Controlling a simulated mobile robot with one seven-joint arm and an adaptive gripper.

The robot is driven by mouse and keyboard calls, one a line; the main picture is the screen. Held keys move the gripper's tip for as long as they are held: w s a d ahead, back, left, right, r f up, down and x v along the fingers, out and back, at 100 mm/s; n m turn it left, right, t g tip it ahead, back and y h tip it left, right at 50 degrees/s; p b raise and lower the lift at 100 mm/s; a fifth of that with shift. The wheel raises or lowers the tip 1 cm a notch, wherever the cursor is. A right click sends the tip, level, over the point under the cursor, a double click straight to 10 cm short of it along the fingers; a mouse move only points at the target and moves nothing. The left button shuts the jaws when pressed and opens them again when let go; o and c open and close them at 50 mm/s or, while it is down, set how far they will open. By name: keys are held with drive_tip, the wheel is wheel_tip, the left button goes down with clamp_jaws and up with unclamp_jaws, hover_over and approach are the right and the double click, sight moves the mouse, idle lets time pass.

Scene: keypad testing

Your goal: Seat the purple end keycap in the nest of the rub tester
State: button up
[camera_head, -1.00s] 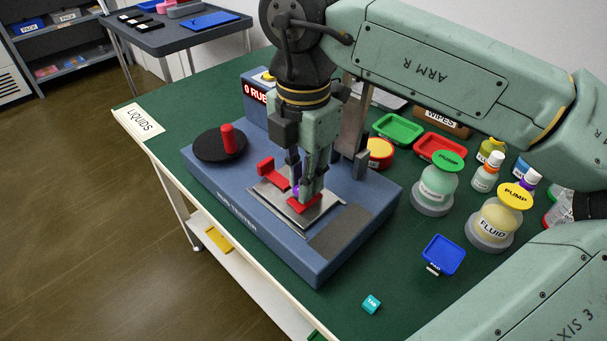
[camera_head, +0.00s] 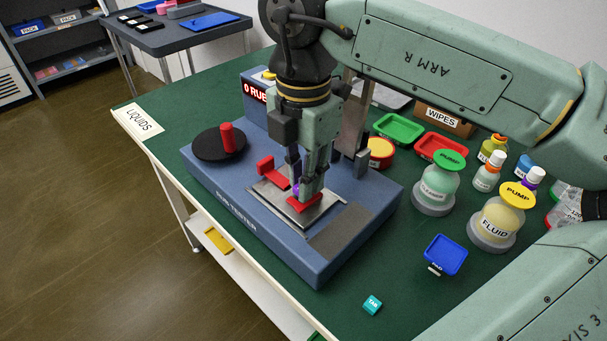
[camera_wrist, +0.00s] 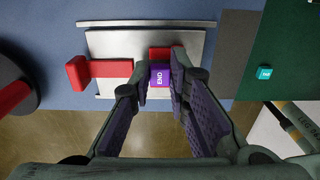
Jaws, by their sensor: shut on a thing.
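The purple end keycap (camera_wrist: 160,76) is held between my gripper's fingertips (camera_wrist: 161,88) in the wrist view, its END lettering turned sideways. In the head view my gripper (camera_head: 302,192) points down over the rub tester (camera_head: 262,224), and only a sliver of purple shows between the fingers. The keycap is over the metal plate (camera_wrist: 112,45), close against a red block (camera_wrist: 166,52) at the nest. A red clamp (camera_wrist: 100,70) is to its left. The fingers hide part of the nest, so I cannot tell if the keycap touches the plate.
A black disc with a red peg (camera_head: 227,140) is at the tester's left. A dark pad (camera_head: 341,232) lies right of the plate. Pump bottles (camera_head: 435,187), a blue tray (camera_head: 445,255) and a teal TAB keycap (camera_head: 372,305) stand to the right. The front right green mat is mostly clear.

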drive_tip(key=shift+f+b, duration=0.45)
